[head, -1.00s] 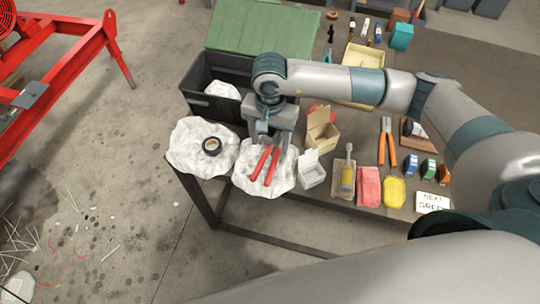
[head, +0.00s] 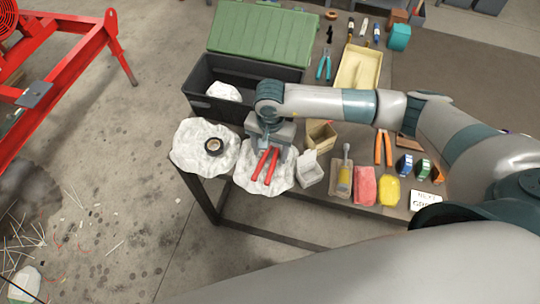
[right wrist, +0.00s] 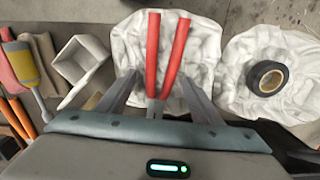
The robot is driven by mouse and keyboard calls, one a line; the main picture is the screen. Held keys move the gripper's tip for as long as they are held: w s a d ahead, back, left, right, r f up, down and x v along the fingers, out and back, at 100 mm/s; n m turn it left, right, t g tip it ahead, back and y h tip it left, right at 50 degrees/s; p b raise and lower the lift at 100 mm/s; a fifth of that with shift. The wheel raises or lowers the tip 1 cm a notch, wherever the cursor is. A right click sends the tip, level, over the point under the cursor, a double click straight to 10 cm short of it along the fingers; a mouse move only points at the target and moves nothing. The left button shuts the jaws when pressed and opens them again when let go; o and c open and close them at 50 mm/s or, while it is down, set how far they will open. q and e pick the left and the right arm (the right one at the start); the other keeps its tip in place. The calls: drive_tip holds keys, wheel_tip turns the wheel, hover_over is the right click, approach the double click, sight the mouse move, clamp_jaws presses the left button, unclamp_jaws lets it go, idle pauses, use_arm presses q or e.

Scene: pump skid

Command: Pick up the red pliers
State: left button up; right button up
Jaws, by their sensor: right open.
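The red pliers (head: 265,165) lie on a crumpled white cloth (head: 254,183) at the table's front edge. In the right wrist view the red handles (right wrist: 165,55) point away from my gripper, and the pliers' head is partly hidden by the gripper body. My right gripper (head: 268,148) is over the head end of the pliers. Its two fingers show in the right wrist view (right wrist: 160,92), spread apart with one on each side of the pliers. I cannot tell whether they touch the pliers. My left gripper is not in view.
A second white cloth (head: 188,158) with a black tape roll (head: 214,146) lies to the left. Behind stands a dark toolbox (head: 203,103) with a green lid (head: 262,35). Right of the pliers are a small white box (head: 310,175), a cardboard box (head: 320,135) and orange-handled pliers (head: 383,148).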

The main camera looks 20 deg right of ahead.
drive_tip(key=shift+c, duration=0.3)
drive_tip(key=c, duration=1)
drive_tip(key=shift+o, duration=0.2)
drive_tip(key=shift+r, duration=0.15)
drive_tip(key=shift+r+b, duration=0.5)
drive_tip(key=shift+b, duration=0.1)
wheel_tip(320, 180, up, 2)
drive_tip(key=shift+w+r+b, duration=0.1)
drive_tip(key=shift+r+b, duration=0.05)
drive_tip(key=shift+b, duration=0.7)
drive_tip(key=s+d+r+b, duration=0.5)
drive_tip(key=s+r, duration=0.2)
drive_tip(key=s, duration=0.3)
drive_tip(key=shift+s+r, duration=0.25)
drive_tip(key=shift+s, duration=0.05)
